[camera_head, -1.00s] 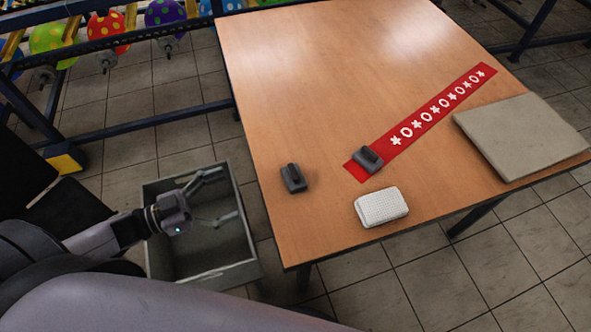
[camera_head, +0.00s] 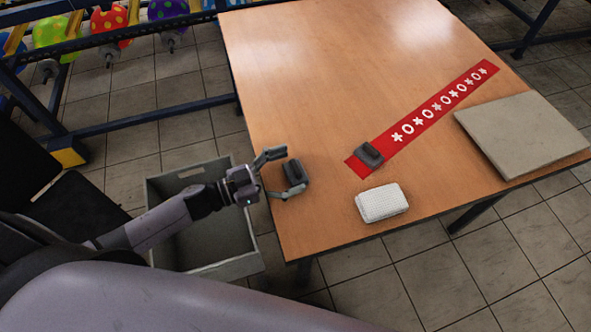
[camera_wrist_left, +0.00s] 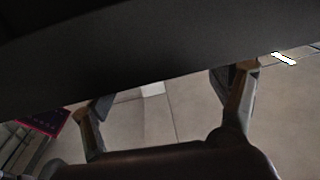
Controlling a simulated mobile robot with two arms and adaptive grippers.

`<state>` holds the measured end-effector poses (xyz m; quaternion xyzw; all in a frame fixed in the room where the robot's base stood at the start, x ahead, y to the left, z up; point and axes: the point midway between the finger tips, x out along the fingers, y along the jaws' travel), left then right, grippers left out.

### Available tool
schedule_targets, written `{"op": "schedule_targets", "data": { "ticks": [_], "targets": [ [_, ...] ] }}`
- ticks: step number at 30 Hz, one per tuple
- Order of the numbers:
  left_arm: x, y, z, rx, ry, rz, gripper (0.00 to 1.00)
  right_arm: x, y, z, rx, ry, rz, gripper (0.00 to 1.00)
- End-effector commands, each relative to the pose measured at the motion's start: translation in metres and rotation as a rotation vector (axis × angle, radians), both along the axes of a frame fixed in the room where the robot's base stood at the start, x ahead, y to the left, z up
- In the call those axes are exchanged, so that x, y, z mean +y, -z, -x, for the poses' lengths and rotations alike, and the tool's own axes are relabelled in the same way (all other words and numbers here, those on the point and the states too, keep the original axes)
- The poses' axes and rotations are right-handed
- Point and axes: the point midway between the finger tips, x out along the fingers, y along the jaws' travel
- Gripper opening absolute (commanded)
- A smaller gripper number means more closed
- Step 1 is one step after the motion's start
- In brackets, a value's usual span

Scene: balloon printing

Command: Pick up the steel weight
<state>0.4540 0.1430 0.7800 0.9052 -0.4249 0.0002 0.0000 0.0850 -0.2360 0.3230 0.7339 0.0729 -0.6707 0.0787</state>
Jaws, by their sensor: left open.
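One dark grey steel weight (camera_head: 295,172) with a handle stands near the left edge of the table. My left gripper (camera_head: 288,171) is open, with one finger on the far side of this weight and one on the near side. Whether the fingers touch it I cannot tell. A second similar weight (camera_head: 369,154) sits on the near end of a red strip (camera_head: 430,118) with white shapes. In the left wrist view the open fingers (camera_wrist_left: 168,112) show below a large dark surface that I cannot identify. My right gripper is not in view.
A white textured block (camera_head: 381,203) lies near the table's front edge. A flat grey-beige board (camera_head: 525,135) lies at the right. A grey open bin (camera_head: 166,184) stands on the floor beneath my left arm. The wooden table (camera_head: 310,80) is clear toward the back.

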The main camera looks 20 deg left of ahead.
Motion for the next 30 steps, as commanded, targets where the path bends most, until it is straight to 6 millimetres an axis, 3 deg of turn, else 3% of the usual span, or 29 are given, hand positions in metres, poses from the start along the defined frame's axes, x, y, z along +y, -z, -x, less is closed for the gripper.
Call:
{"op": "schedule_targets", "data": {
  "ticks": [4, 12, 30],
  "targets": [
    [-0.0125, -0.0014, -0.0109, -0.001, 0.0, 0.001, 0.82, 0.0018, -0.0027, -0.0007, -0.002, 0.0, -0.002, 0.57],
    [-0.0146, -0.0003, -0.012, 0.001, 0.0, -0.001, 0.82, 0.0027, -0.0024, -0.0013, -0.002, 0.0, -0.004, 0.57],
    [-0.0145, -0.0003, -0.0117, 0.001, 0.001, 0.001, 0.42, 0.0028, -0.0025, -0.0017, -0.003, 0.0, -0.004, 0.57]
  ]
}}
